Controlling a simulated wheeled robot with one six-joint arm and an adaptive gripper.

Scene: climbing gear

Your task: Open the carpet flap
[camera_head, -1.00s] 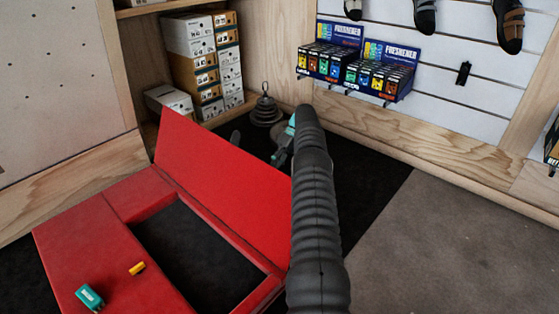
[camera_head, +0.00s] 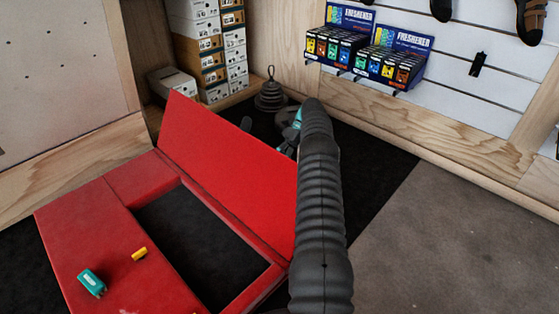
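The carpet flap (camera_head: 228,170) is a red panel standing up, tilted, along the far right edge of a red carpeted frame (camera_head: 75,225). The frame's rectangular opening (camera_head: 200,245) is uncovered and shows a dark floor inside. My dark, ribbed arm reaches forward past the flap's right end. My gripper (camera_head: 289,135), dark with teal parts, is just behind the flap's upper edge, partly hidden by the arm and the flap. I cannot tell whether it touches the flap or how far its fingers are apart.
A teal item (camera_head: 92,283) and a small yellow piece (camera_head: 139,254) lie on the red frame. A dark stacked cone-shaped object (camera_head: 270,95) stands behind the flap. Shoe boxes (camera_head: 208,45) fill a shelf at the back. Freshener displays (camera_head: 372,50) hang on the wall. Grey floor (camera_head: 450,240) is clear at right.

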